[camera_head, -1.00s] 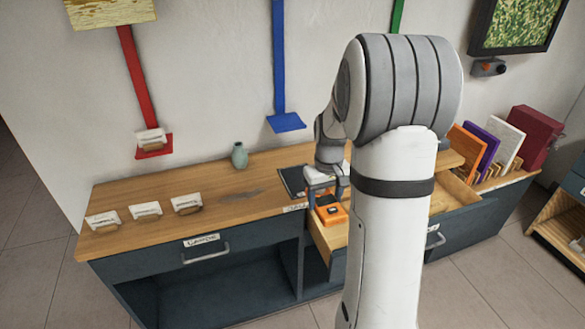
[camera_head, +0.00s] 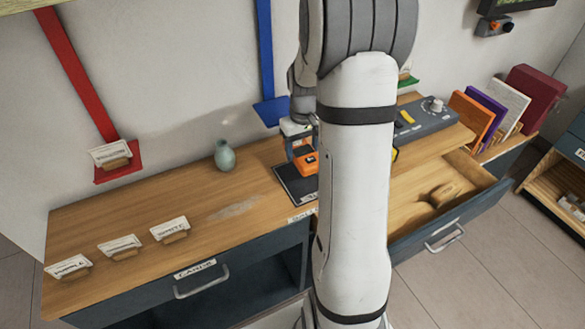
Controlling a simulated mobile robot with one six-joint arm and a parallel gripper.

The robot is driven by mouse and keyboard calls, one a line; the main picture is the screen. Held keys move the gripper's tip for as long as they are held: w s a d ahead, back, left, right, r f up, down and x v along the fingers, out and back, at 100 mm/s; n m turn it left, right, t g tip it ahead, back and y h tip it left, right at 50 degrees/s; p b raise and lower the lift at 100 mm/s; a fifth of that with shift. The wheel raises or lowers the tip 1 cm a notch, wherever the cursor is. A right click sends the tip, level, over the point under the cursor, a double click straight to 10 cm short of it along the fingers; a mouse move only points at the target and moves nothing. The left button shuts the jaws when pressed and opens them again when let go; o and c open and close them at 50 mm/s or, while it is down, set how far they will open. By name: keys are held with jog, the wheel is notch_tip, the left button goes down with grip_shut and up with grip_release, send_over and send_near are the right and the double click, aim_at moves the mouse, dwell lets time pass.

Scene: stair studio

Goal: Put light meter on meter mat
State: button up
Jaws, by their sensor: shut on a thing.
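The light meter appears as an orange block with a dark top patch (camera_head: 308,165). My gripper (camera_head: 301,150) is shut on it, pointing down. The meter mat looks like a dark, pale-edged rectangle (camera_head: 287,186) on the wooden counter. The meter is over or at the back part of this mat; I cannot tell whether it touches it. My arm hides the right side of the mat and part of the meter.
An open drawer (camera_head: 430,198) with a small wooden piece inside is to the right. A grey control box (camera_head: 425,118) stands behind it. A teal vase (camera_head: 225,156) and several card holders (camera_head: 120,248) stand on the left.

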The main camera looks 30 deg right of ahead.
send_over(300, 179)
jog(key=f, duration=0.5)
jog(key=shift+w+d, duration=0.1)
jog(key=shift+w, duration=0.1)
jog(key=shift+s+f, duration=0.1)
jog(key=shift+f, duration=1.6)
jog(key=shift+f, duration=0.1)
jog(key=o, duration=0.6)
jog(key=shift+f, duration=0.15)
jog(key=o, duration=0.4)
jog(key=shift+o, duration=0.2)
